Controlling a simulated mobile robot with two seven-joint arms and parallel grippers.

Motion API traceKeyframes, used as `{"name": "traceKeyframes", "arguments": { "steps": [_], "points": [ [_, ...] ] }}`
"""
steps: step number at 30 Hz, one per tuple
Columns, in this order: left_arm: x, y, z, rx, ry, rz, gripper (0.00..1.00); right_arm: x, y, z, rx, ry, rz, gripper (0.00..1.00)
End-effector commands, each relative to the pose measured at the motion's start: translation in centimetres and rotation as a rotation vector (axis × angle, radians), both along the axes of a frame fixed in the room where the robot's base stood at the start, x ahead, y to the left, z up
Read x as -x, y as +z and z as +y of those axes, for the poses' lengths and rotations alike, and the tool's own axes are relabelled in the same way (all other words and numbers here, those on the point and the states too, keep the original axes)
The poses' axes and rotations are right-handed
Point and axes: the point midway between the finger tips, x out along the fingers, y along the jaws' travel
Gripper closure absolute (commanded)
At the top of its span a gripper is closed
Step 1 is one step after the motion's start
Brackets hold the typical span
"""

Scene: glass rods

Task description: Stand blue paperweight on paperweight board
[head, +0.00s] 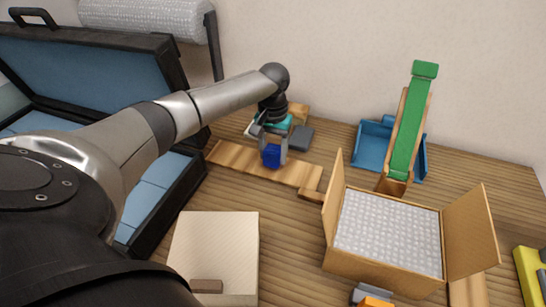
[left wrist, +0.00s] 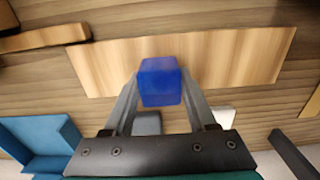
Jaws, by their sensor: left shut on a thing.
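The blue paperweight (head: 271,157) is a small translucent blue block. My left gripper (head: 271,148) is shut on it and holds it over the wooden paperweight board (head: 236,158). In the left wrist view the blue paperweight (left wrist: 160,82) sits between the two fingertips of my left gripper (left wrist: 160,92), with the pale-brown board (left wrist: 235,55) behind it. I cannot tell whether the paperweight touches the board. My right gripper is not in view.
An open cardboard box (head: 385,268) lined with bubble wrap stands right of the board. Behind it are a blue tray (head: 374,144) and a green ramp (head: 409,130). A grey block (head: 301,138) lies behind the board. An open black case (head: 165,205) stands left, a beige box (head: 215,245) in front.

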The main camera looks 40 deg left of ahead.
Motion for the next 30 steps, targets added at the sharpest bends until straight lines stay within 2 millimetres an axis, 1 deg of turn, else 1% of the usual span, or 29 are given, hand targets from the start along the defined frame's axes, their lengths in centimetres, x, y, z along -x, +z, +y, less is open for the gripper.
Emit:
{"name": "traceKeyframes", "arguments": {
  "steps": [1,3,9,13,14,21,30],
  "points": [
    [-0.01,-0.84,-0.02,0.0,0.0,0.0,1.0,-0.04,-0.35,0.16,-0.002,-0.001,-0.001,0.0],
    [-0.05,-1.17,0.03,0.0,0.0,-0.002,1.0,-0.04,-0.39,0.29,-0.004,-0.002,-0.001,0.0],
    [-0.07,-1.04,0.03,0.0,0.0,-0.003,1.0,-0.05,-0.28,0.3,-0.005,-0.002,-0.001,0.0],
    [-0.04,-1.33,0.01,0.001,0.001,-0.001,1.0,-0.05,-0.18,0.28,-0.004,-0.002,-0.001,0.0],
    [-0.01,-1.38,0.03,0.0,0.0,-0.001,0.41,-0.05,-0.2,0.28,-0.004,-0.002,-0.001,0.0],
    [0.0,-1.38,0.02,0.0,0.0,-0.001,0.14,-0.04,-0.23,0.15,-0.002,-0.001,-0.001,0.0],
    [-0.04,-1.17,0.05,-0.001,0.0,-0.002,0.13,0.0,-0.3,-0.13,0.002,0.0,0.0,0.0]
  ]
}}
